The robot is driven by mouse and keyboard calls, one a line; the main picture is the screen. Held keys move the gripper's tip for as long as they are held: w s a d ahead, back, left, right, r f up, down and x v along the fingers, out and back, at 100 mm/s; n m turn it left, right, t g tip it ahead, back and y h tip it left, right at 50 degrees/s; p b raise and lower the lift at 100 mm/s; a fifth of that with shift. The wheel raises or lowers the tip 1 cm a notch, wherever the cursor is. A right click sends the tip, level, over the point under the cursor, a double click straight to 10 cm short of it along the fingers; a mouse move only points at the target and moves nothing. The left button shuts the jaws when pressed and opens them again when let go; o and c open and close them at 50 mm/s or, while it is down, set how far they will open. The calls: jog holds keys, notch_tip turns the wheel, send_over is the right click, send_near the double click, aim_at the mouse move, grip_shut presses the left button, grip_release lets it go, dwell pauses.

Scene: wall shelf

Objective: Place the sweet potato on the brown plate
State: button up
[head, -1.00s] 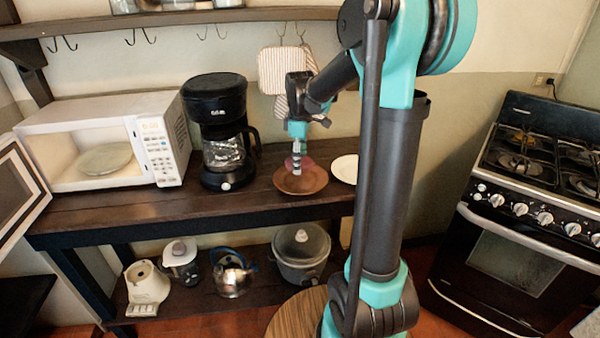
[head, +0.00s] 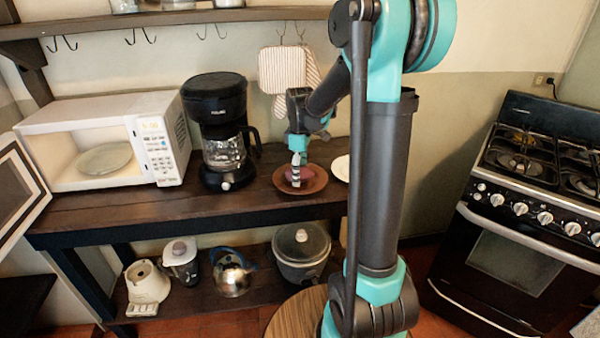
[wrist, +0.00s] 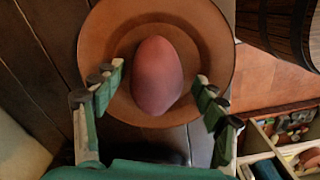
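The sweet potato (wrist: 158,75) is pinkish and lies on the brown plate (wrist: 212,35), near its middle, in the wrist view. My gripper (wrist: 160,78) has its fingers apart on either side of it, with a small gap showing on both sides. In the head view, my gripper (head: 296,170) points down over the brown plate (head: 318,185) on the wooden counter. The sweet potato (head: 308,173) shows there as a pink patch partly hidden behind the fingers.
A white plate (head: 341,168) sits just right of the brown plate, partly hidden by my arm. A black coffee maker (head: 216,130) stands to the left, then a white microwave (head: 160,150) with its door open. The stove (head: 520,220) is at the far right.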

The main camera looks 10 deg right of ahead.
notch_tip(320, 180, up, 11)
jog(key=s+d+f+m+t, duration=0.2)
jog(key=s+f+m, duration=0.4)
jog(key=s+f, duration=0.3)
jog(key=s+d+f+m+t, duration=0.2)
jog(key=s+f+m, duration=0.5)
jog(key=s, duration=0.5)
jog(key=shift+s+d+f, duration=0.15)
jog(key=shift+s+f, duration=0.15)
jog(key=shift+f, duration=0.55)
